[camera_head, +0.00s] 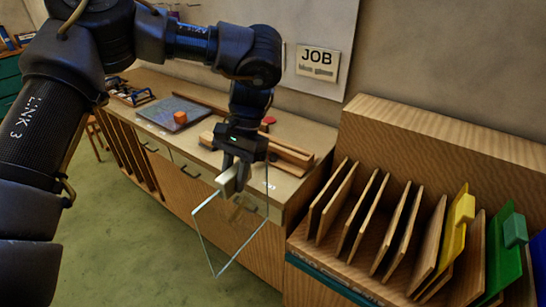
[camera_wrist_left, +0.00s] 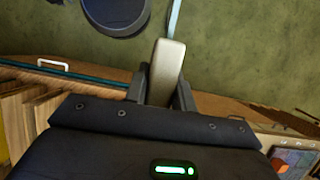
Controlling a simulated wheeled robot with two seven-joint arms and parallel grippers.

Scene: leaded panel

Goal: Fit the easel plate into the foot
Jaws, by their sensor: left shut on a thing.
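The easel plate (camera_head: 230,238) is a clear glass pane with pale edges and a beige grip block (camera_head: 230,183) at its top. My left gripper (camera_head: 233,168) is shut on the grip block. The plate hangs tilted in the air in front of the bench, apart from it. In the left wrist view the block (camera_wrist_left: 167,70) sits between the fingers, with the plate edge-on (camera_wrist_left: 174,18) beyond it. A low wooden piece with long bars (camera_head: 290,155), which looks like the foot, lies on the bench behind the gripper, partly hidden by it. My right gripper is out of view.
A slotted wooden rack (camera_head: 345,262) at the right holds upright boards, a yellow panel (camera_head: 452,240) and a green panel (camera_head: 505,262). On the bench (camera_head: 215,160) are a dark board (camera_head: 165,112) and an orange cube (camera_head: 180,116). Green floor (camera_head: 120,235) is clear at lower left.

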